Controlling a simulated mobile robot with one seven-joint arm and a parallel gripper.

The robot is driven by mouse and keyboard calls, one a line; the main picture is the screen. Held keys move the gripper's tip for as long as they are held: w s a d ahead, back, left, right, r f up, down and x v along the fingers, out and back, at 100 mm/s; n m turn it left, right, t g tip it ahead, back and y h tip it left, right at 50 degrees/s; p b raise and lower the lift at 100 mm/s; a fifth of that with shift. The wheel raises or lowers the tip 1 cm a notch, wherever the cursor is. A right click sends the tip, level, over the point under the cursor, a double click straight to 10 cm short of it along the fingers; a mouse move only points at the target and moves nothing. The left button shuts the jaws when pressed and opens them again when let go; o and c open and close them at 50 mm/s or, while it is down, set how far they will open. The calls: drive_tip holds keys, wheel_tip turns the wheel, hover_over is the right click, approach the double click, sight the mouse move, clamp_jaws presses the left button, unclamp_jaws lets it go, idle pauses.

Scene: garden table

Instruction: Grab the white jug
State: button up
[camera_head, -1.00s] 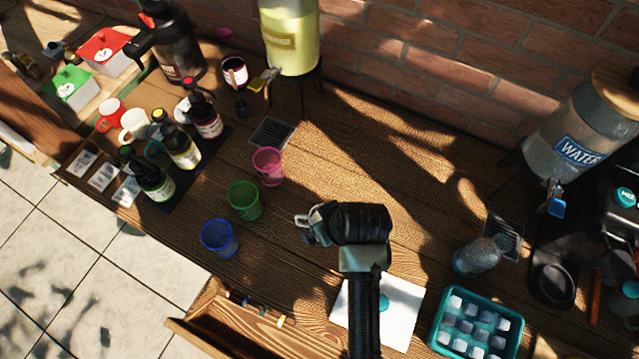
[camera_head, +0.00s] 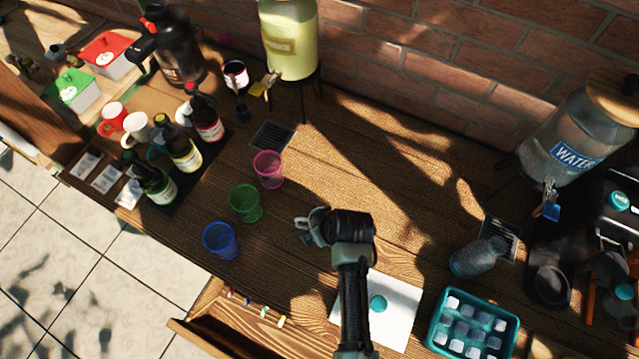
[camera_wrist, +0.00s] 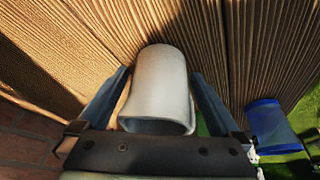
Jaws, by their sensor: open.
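The white jug (camera_wrist: 160,85) is in the middle of the wrist view, its open rim towards my wrist. My gripper (camera_wrist: 160,78) is open, with one finger on each side of the jug. A narrow gap seems to show beside the fingers, and I cannot tell if they touch it. In the head view my gripper (camera_head: 312,228) is low over the table, right of the green cup. There my wrist hides most of what is between the fingers. A pale piece shows at its tip, too small to tell apart from the fingers.
Blue (camera_head: 220,240), green (camera_head: 245,203) and pink (camera_head: 268,169) cups stand left of my gripper. A glass bottle (camera_head: 474,258) and a teal ice tray (camera_head: 472,322) are to the right. An open drawer (camera_head: 245,320) juts out in front. The table behind my gripper is clear.

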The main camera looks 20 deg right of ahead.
drive_tip(key=c, duration=1.6)
drive_tip(key=shift+r, duration=0.2)
